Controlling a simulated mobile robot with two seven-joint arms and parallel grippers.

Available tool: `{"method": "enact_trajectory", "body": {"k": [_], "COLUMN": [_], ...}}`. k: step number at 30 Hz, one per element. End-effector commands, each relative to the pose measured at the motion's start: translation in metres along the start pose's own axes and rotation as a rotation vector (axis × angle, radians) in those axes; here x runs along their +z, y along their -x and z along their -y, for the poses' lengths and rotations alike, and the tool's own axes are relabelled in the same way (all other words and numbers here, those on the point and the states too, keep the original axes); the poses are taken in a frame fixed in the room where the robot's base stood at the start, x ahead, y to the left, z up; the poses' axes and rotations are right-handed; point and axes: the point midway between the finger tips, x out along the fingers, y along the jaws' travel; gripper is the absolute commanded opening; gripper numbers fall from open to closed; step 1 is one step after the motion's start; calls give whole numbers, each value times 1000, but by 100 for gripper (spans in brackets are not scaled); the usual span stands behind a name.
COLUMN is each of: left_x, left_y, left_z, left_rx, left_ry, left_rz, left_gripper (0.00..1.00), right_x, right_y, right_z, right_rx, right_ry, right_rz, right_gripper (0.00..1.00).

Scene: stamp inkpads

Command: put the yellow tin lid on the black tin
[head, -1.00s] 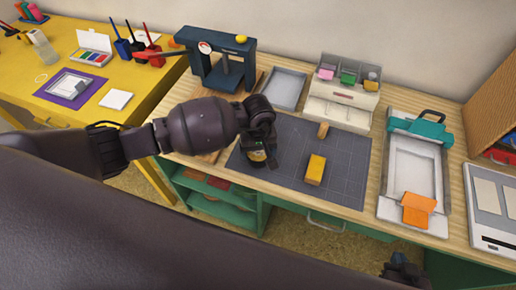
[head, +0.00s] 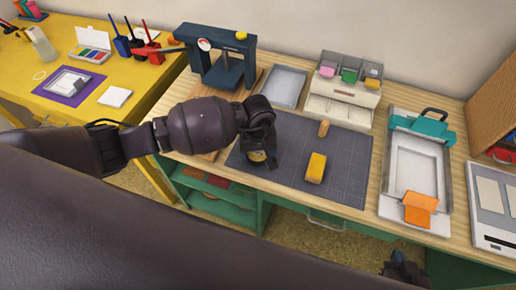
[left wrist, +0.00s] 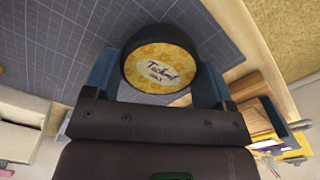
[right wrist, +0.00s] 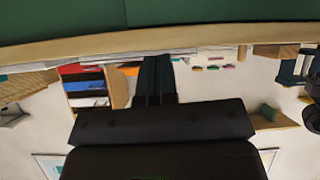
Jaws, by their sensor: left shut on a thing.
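My left gripper (head: 258,150) is over the left part of the dark grey cutting mat. I cannot tell whether this is the lid alone or the lid on the black tin, because the underside is hidden. No separate black tin is visible. My right gripper (head: 402,270) is low at the front, off the table; its fingers (right wrist: 156,80) are together and empty.
The cutting mat (head: 345,160) holds a yellow block (head: 316,168) and a small wooden piece (head: 323,129). A dark press (head: 218,60) and a grey tray (head: 283,86) stand behind. An orange-and-teal framed tray (head: 415,165) is at right. The mat's right side is mostly clear.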

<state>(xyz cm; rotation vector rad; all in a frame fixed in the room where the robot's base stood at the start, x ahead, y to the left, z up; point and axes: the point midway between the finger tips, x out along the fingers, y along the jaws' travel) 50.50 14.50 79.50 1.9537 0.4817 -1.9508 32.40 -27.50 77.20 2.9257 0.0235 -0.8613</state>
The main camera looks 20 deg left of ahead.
Motion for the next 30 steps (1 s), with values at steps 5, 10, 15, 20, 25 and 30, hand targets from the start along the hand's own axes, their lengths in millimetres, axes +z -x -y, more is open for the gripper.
{"method": "enact_trajectory", "body": {"k": [5, 10, 15, 20, 25, 30], "left_x": [0, 0, 0, 0, 0, -1], "left_y": [-3, -5, -7, -6, -6, 2], "left_z": [0, 0, 0, 0, 0, 0], "left_rx": [0, 0, -1, 0, 0, 1], "left_ry": [0, 0, 0, 0, 0, 0], "left_rz": [0, 0, 0, 0, 0, -3], "left_gripper": [55, 55, 55, 100, 100, 100], "right_x": [5, 13, 20, 19, 15, 8], "right_y": [0, 2, 3, 3, 1, 0], "right_z": [0, 0, 0, 0, 0, 0], "right_rx": [1, 2, 3, 2, 2, 0], "right_ry": [-1, -2, -2, -2, -1, 1], "right_rz": [8, 21, 33, 32, 25, 12], "right_gripper": [0, 0, 0, 0, 0, 0]}}
